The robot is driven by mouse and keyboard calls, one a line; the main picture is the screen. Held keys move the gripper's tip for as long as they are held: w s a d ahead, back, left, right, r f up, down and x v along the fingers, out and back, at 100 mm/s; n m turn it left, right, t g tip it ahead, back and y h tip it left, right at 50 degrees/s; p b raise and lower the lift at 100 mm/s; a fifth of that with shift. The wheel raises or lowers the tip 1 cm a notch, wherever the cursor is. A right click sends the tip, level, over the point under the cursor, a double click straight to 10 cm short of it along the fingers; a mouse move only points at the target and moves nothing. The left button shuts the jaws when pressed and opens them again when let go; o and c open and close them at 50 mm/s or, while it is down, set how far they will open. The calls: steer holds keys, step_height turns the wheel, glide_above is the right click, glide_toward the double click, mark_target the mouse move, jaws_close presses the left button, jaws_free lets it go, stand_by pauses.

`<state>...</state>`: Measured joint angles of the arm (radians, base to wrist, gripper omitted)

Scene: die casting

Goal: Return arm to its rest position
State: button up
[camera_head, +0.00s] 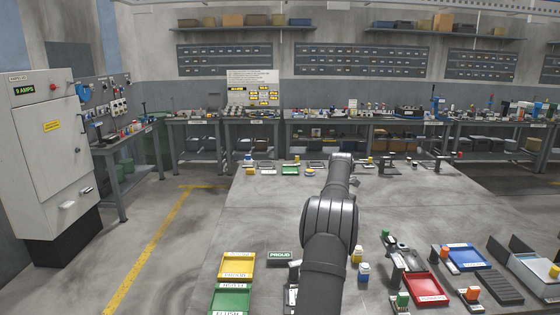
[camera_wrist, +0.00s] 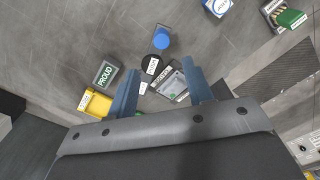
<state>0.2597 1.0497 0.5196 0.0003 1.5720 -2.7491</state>
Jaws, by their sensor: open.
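My gripper (camera_wrist: 160,68) shows in the wrist view as two blue fingers, spread apart with nothing held between them. Below and beyond the fingers lie a blue-capped part (camera_wrist: 161,42), dark round pieces with white labels and a small device with a grey-green face (camera_wrist: 172,84). They appear apart from the fingers, at table level. In the head view my dark arm reaches forward over the grey table (camera_head: 260,210). The fingers cannot be made out there.
A yellow tray (camera_head: 238,266), a green tray (camera_head: 231,299) and a PROUD sign (camera_head: 280,256) sit at the table's front left. A red tray (camera_head: 426,289) and a blue tray (camera_head: 465,257) lie to the right. The table's middle is mostly clear. A white cabinet (camera_head: 45,150) stands far left.

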step_height(320, 180, down, 11)
steer(key=shift+r, duration=0.2)
steer(key=shift+s+d+f, duration=0.1)
steer(key=shift+s+f, duration=0.05)
steer(key=shift+f, duration=0.2)
steer(key=shift+s+d+m, duration=0.15)
steer(key=shift+s+m, duration=0.5)
steer(key=shift+m, duration=0.05)
